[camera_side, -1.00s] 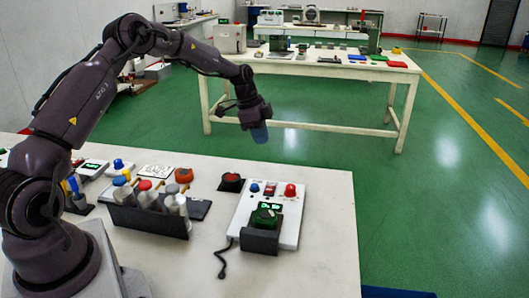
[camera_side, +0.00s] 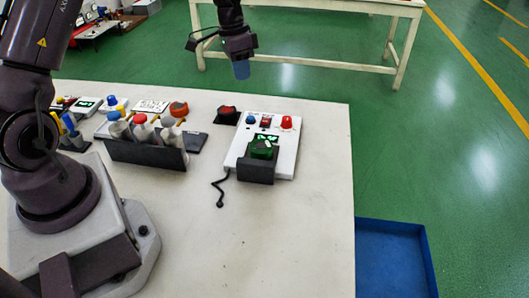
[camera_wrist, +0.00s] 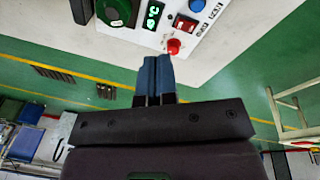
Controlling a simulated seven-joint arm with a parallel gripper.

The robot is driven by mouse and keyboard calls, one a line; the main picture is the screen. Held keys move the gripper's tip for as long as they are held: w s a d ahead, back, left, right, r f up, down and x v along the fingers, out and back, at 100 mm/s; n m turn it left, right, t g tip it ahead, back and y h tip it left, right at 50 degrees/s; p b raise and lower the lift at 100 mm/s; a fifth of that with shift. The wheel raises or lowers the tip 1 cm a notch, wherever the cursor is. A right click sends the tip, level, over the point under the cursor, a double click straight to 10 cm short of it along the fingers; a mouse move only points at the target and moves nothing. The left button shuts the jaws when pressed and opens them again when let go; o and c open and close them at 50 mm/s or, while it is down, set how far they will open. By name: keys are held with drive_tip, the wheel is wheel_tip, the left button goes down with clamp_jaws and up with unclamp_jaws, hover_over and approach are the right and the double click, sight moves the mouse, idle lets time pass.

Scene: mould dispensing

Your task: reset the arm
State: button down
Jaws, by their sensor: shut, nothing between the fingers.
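My gripper (camera_side: 241,70) hangs in the air beyond the far edge of the near bench, above and left of the white control box. Its blue fingers point down and hold nothing. In the wrist view the two blue fingers (camera_wrist: 157,60) lie side by side, pressed together. The white control box (camera_side: 236,152) has a blue button, a red knob (camera_side: 286,122) and a green-topped part (camera_side: 263,150) in a black holder. The box also shows at the top of the wrist view (camera_wrist: 205,45).
A black rack (camera_side: 145,152) with several capped bottles stands left of the box. A black-and-red button unit (camera_side: 227,114) is between them. A black cable lies on the bench (camera_side: 300,240), whose front right is clear. A blue bin (camera_side: 392,260) is on the floor at right.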

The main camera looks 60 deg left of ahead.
drive_tip(key=s+d+r+n+t+y, duration=0.1)
drive_tip(key=s+d+r, duration=0.35)
drive_tip(key=s, duration=0.25)
drive_tip(key=s+d+r+n+t+y, duration=0.1)
drive_tip(key=s+d+r+n, duration=0.1)
drive_tip(key=s+d+r, duration=0.4)
drive_tip(key=s+d+r+n+t, duration=0.15)
drive_tip(key=s+r, duration=0.25)
drive_tip(key=s, duration=0.5)
drive_tip(key=n+g+y, duration=0.1)
drive_tip(key=n+g, duration=0.2)
drive_tip(key=n, duration=0.5)
hover_over(266, 121)
drive_tip(key=s+d, duration=0.1)
wheel_tip(266, 121, down, 16)
drive_tip(key=shift+m, duration=0.25)
drive_tip(key=f, duration=1.2)
drive_tip(key=shift+w+a, duration=0.35)
drive_tip(key=shift+a, duration=0.05)
drive_tip(key=shift+s+d+f, duration=0.1)
drive_tip(key=shift+f, duration=0.5)
